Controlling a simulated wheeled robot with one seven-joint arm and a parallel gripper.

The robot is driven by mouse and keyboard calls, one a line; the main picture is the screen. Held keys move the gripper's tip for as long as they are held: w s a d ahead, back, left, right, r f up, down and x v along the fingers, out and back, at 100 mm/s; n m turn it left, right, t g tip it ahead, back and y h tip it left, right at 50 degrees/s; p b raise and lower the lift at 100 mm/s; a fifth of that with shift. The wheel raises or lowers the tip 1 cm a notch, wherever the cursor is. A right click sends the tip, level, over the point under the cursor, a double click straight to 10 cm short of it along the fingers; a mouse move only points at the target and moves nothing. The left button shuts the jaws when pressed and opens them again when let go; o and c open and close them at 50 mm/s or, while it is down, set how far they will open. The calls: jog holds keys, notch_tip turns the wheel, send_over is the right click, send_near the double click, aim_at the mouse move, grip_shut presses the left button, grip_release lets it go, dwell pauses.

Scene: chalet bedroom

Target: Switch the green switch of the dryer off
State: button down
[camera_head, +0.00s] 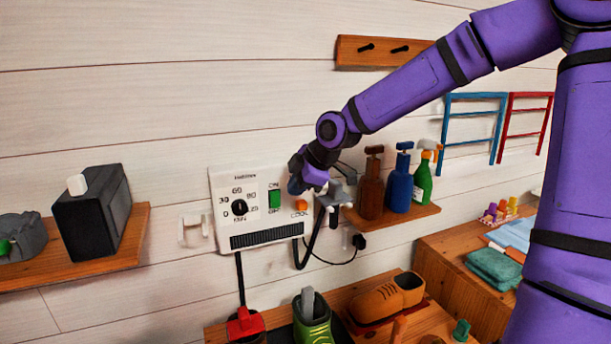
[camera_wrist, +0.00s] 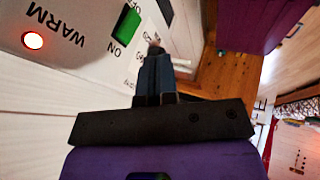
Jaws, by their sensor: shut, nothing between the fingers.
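The dryer (camera_head: 227,215) is a white wall box with a dial, a vent grille and printed labels. Its green switch (camera_head: 274,199) is on the right part of the panel, between ON and OFF marks. The switch also shows at the top of the wrist view (camera_wrist: 127,24), beside the word ON. I cannot tell which side of it is pressed. My gripper (camera_head: 294,186) is shut and empty, in front of the panel to the right of the switch. In the wrist view its fingertips (camera_wrist: 155,48) are just beside the switch; contact is unclear.
A round red light glows by the word WARM (camera_wrist: 33,40). A grey holder (camera_head: 338,197) and hanging black cord are right of the box. A shelf with bottles (camera_head: 371,190) stands further right, another with a black box (camera_head: 92,212) left. Shoes (camera_head: 385,297) stand below.

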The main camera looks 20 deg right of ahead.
aim_at(275, 200)
jog(key=shift+v, duration=2.05)
jog(key=shift+s+f, duration=0.25)
jog(key=shift+f, duration=0.45)
jog(key=shift+a+f, duration=0.1)
jog(key=shift+w+a+f, duration=0.55)
jog(key=shift+w+f, duration=0.85)
jog(key=shift+f, duration=0.05)
jog(key=shift+w+a+f, duration=0.6)
jog(key=shift+w+f, duration=0.8)
jog(key=shift+w+a+f, duration=0.55)
jog(key=shift+w+f, duration=0.85)
jog(key=shift+f, duration=0.05)
